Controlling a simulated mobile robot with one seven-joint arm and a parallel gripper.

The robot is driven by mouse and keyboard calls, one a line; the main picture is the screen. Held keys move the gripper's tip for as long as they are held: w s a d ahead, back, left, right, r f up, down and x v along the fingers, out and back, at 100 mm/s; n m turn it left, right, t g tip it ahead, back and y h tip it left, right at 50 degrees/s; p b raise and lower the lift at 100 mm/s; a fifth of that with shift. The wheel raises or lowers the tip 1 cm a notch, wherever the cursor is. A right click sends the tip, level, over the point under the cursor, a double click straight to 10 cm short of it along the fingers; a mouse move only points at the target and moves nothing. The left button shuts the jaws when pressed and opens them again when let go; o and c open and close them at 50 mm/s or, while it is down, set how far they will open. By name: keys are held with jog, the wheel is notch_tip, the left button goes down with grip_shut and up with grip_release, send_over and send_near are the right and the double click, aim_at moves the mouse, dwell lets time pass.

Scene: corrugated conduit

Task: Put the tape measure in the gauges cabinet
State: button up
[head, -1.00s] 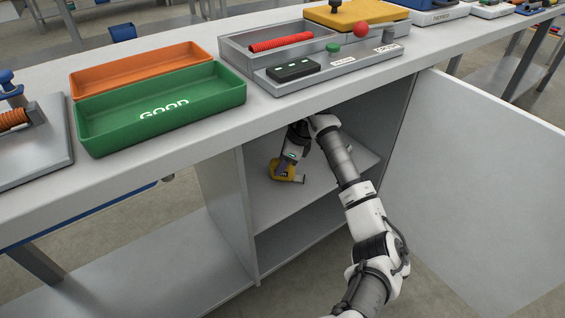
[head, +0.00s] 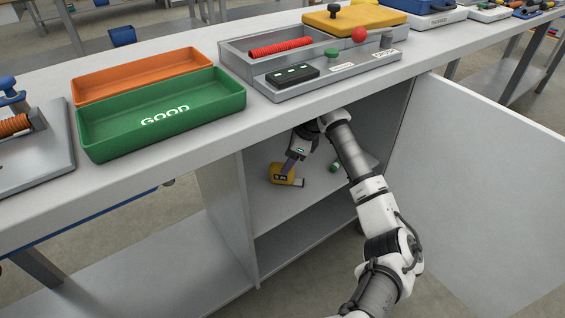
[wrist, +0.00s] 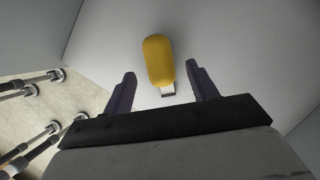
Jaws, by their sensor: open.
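The yellow tape measure (head: 285,175) rests on the upper shelf inside the open cabinet (head: 262,210) under the bench. The wrist view shows it from above as a yellow body (wrist: 158,60) with a short metal tab at its near end. My gripper (head: 290,163) is inside the cabinet, just above and behind the tape measure. In the wrist view my gripper (wrist: 160,82) is open, with one dark finger on each side of the tab end and a gap to both. The fingers do not touch the tape measure in that view.
The cabinet door (head: 480,190) stands open at the right. A small green-ended item (head: 335,166) lies on the shelf right of the tape measure.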

jog(key=d, duration=0.3)
jog(key=s+d, duration=0.1)
jog(key=d, duration=0.7)
jog(key=shift+s+f, duration=0.2)
jog(key=shift+s, duration=0.15)
